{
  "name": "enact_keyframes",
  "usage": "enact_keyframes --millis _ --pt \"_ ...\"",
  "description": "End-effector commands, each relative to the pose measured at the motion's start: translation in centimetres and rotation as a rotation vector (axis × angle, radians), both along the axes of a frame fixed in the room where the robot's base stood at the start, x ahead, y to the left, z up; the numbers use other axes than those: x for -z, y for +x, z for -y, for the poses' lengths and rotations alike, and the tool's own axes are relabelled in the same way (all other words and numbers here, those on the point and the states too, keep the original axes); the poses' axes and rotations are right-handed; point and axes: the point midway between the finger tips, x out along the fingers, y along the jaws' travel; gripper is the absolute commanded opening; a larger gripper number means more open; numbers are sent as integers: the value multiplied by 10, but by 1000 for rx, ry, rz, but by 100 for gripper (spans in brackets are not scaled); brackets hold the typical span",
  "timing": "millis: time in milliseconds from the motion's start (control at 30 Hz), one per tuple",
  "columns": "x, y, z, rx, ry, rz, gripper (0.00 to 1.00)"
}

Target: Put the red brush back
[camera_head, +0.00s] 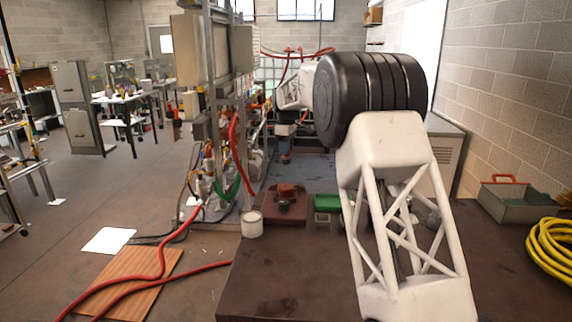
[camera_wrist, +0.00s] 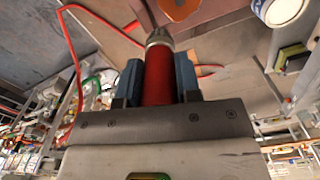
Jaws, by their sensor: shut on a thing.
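My gripper (camera_wrist: 158,78) shows in the wrist view with its two blue fingers shut on the red brush (camera_wrist: 158,76). The brush's red cylindrical handle lies between the fingers, and a metal collar (camera_wrist: 158,38) sits beyond them. In the head view my gripper (camera_head: 286,130) is small and far off, beyond the dark bench, with the arm stretched forward. The brush cannot be made out clearly there.
A pipe rack (camera_head: 213,120) stands close left of the gripper. A grey tray (camera_head: 512,202) and yellow hose (camera_head: 551,250) lie right.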

Motion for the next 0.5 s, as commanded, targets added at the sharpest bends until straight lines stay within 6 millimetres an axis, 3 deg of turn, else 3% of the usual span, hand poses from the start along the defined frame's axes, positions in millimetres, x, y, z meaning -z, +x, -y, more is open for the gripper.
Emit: enact_keyframes --millis 267,500 --pt "1 -4 5 1 0 0 4" --pt "9 -25 29 2 -1 -1 4"
